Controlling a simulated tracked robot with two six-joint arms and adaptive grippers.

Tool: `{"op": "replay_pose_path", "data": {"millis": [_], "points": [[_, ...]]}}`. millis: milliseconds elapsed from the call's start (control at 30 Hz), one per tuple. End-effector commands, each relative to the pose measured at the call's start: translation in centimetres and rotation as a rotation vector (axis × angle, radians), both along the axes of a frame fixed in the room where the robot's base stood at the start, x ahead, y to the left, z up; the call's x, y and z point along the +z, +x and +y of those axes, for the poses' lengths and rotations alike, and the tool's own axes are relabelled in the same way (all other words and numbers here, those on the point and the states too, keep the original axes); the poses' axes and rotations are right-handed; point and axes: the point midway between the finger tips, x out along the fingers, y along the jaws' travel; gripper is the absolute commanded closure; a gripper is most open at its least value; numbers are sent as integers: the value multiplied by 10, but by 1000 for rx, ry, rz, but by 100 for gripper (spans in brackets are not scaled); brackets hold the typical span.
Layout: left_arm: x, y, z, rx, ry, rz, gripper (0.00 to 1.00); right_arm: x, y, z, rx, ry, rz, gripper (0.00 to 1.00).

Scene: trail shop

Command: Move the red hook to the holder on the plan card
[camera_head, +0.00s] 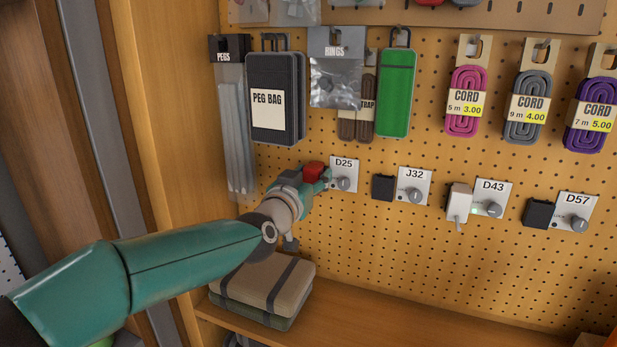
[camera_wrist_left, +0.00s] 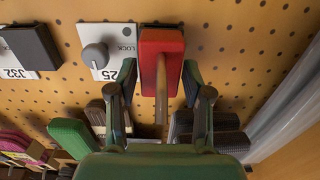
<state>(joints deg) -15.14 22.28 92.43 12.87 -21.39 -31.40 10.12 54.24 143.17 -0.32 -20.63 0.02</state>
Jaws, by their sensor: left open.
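The red hook (camera_head: 313,170) is on the pegboard just left of the D25 lock plate (camera_head: 344,175). In the left wrist view the red hook (camera_wrist_left: 162,55) shows a red block with a tan prong pointing toward the gripper. My left gripper (camera_head: 318,181) is at the hook. In the wrist view its open fingers (camera_wrist_left: 160,85) stand on either side of the hook, with gaps visible. Other lock plates with knobs are J32 (camera_head: 414,187), D43 (camera_head: 490,198) and D57 (camera_head: 575,213). I cannot make out a plan card. My right gripper is not in view.
Above hang a peg bag (camera_head: 274,105), a green case (camera_head: 395,92) and cords (camera_head: 466,101). A folded bundle (camera_head: 268,287) lies on the shelf below.

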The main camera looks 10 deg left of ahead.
Motion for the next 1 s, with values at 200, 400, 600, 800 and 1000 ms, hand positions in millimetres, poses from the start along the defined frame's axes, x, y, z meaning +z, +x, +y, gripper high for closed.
{"op": "replay_pose_path", "data": {"millis": [200,400,600,800,1000], "points": [[0,-1,0,0,0,0,50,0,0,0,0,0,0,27],[0,-1,0,0,0,0,83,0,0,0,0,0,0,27],[2,-1,0,1,0,-1,94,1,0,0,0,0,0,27],[7,-1,0,1,0,-1,94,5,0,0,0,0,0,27],[13,-1,0,0,0,-1,94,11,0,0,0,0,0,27]]}}
